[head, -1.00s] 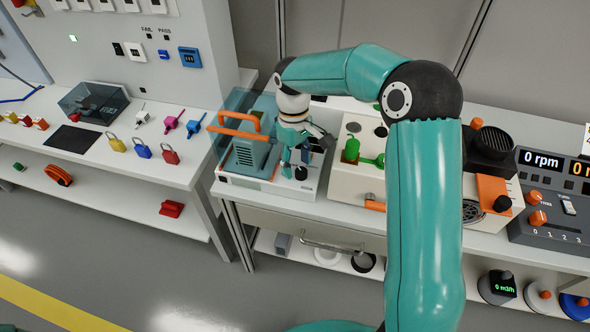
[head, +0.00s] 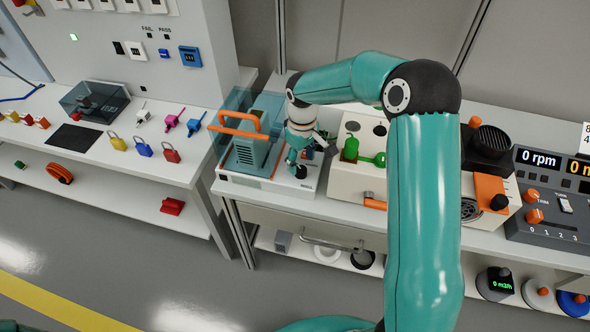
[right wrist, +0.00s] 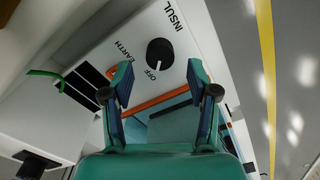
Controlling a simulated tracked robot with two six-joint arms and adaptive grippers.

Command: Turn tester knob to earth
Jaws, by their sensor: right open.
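The tester (head: 255,181) is a white unit with a teal housing under a clear cover and an orange handle, on the bench left of centre in the head view. Its round black knob (right wrist: 160,52) shows in the right wrist view, with the labels EARTH, OFF and INSUL around it. A small light mark on the knob appears to face OFF. My right gripper (right wrist: 160,68) is open, its two fingers on either side of the knob's line and apart from it in the picture. In the head view, the right gripper (head: 295,166) hangs over the tester's right side. My left gripper is not seen.
A beige box with a green valve (head: 350,149) stands right of the tester. The clear cover (head: 232,112) and orange handle (head: 240,134) are close on the gripper's left. Padlocks (head: 143,149) lie on the left bench. The floor in front is clear.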

